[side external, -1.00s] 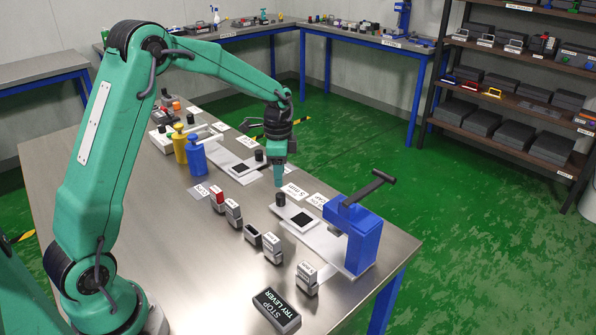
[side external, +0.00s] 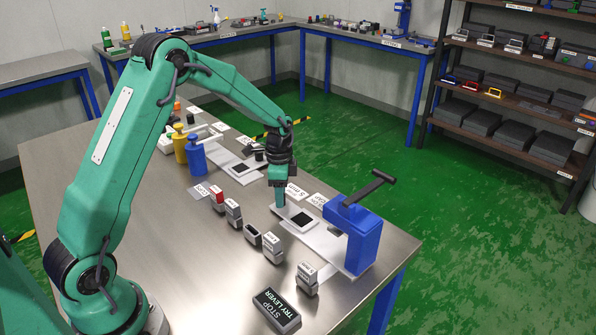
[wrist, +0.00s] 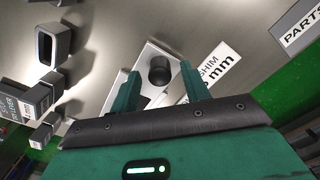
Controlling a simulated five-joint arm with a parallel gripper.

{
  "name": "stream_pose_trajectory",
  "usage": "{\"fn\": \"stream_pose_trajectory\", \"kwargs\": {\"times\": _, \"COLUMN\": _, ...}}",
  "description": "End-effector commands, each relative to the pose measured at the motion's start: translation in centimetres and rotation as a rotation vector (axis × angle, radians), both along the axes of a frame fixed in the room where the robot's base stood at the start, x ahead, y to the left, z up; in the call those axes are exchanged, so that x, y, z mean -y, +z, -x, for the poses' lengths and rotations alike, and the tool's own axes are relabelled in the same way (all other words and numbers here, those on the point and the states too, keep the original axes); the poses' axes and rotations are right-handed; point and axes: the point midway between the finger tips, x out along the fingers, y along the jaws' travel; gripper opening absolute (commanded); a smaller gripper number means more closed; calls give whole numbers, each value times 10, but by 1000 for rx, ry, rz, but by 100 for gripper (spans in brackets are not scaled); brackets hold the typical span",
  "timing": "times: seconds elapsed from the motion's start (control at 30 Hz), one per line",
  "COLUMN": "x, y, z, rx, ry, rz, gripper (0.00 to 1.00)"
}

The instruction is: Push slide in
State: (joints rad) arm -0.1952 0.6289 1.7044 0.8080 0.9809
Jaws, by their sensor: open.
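The slide (side external: 290,212) is a flat light plate with a black square on it, lying in front of the blue lever press (side external: 352,240). Its black round knob (wrist: 159,70) stands on the plate (wrist: 148,54) in the wrist view. My gripper (side external: 280,204) is open and points down over the knob end of the slide, hiding the knob in the side view. In the wrist view my gripper (wrist: 161,72) has one finger on each side of the knob, with gaps visible. I cannot tell whether the fingertips reach down beside it.
A row of small grey-and-white blocks (side external: 272,247) stands left of the slide. White label cards (side external: 298,192) lie behind it. A second plate station (side external: 232,163) and yellow and blue bottles (side external: 195,158) stand farther back. A black sign (side external: 277,308) lies near the front.

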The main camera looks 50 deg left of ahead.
Motion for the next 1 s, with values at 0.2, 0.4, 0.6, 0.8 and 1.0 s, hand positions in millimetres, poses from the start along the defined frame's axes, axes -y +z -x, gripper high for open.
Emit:
{"fn": "stream_pose_trajectory", "kwargs": {"times": 0.2, "x": 0, "y": -12, "z": 0, "rx": 0, "ry": 0, "rz": 0, "gripper": 46}}
{"fn": "stream_pose_trajectory", "kwargs": {"times": 0.4, "x": 0, "y": -12, "z": 0, "rx": 0, "ry": 0, "rz": 0, "gripper": 46}}
{"fn": "stream_pose_trajectory", "kwargs": {"times": 0.6, "x": 0, "y": -12, "z": 0, "rx": 0, "ry": 0, "rz": 0, "gripper": 19}}
{"fn": "stream_pose_trajectory", "kwargs": {"times": 0.8, "x": 0, "y": -12, "z": 0, "rx": 0, "ry": 0, "rz": 0, "gripper": 0}}
{"fn": "stream_pose_trajectory", "kwargs": {"times": 1.0, "x": 10, "y": -12, "z": 0, "rx": -1, "ry": -2, "rz": 1, "gripper": 0}}
